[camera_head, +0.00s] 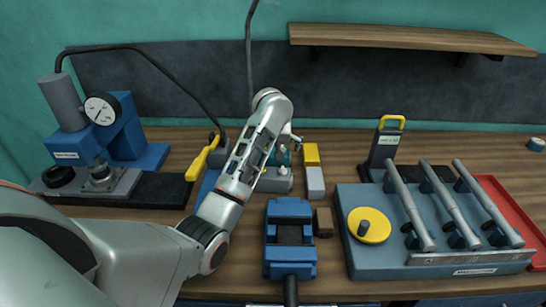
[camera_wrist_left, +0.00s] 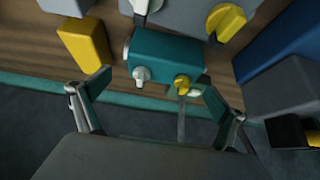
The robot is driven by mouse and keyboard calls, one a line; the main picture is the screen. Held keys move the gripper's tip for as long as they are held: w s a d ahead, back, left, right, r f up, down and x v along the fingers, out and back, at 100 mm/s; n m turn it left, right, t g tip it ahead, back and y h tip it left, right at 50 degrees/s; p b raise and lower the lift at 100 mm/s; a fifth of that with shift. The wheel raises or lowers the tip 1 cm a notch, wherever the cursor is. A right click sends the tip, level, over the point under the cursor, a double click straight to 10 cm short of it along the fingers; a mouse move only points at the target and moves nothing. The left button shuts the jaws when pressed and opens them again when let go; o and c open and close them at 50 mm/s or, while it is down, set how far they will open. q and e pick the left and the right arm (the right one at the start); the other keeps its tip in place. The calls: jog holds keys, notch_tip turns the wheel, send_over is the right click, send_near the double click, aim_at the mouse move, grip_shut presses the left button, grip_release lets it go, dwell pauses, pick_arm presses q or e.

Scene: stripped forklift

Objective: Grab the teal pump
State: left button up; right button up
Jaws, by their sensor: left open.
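The teal pump (camera_wrist_left: 165,52) shows in the left wrist view as a teal block with a white knob and a yellow knob on its near side. In the head view the pump (camera_head: 281,158) is small and partly hidden by my left arm. My left gripper (camera_wrist_left: 157,84) is open, its two fingers spread on either side of the pump's near side, with nothing held between them. In the head view the left gripper (camera_head: 288,143) is just above the pump, at the back of the bench. Whether the fingers touch the pump cannot be told. My right gripper is not in view.
A yellow block (camera_head: 311,154) and a grey block (camera_head: 315,182) stand right of the pump. A blue vise (camera_head: 290,240) is in front. A dial gauge press (camera_head: 105,125) is left, with a yellow-handled tool (camera_head: 202,158) nearby. A grey fixture (camera_head: 385,262) with several rods fills the right.

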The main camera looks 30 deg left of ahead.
aim_at(272, 150)
pick_arm(q)
jog(key=x, duration=0.6)
jog(key=shift+s+a, duration=0.1)
jog(key=shift+a, duration=0.1)
jog(key=c, duration=1.8)
jog(key=shift+r, duration=0.15)
jog(key=shift+c, duration=0.5)
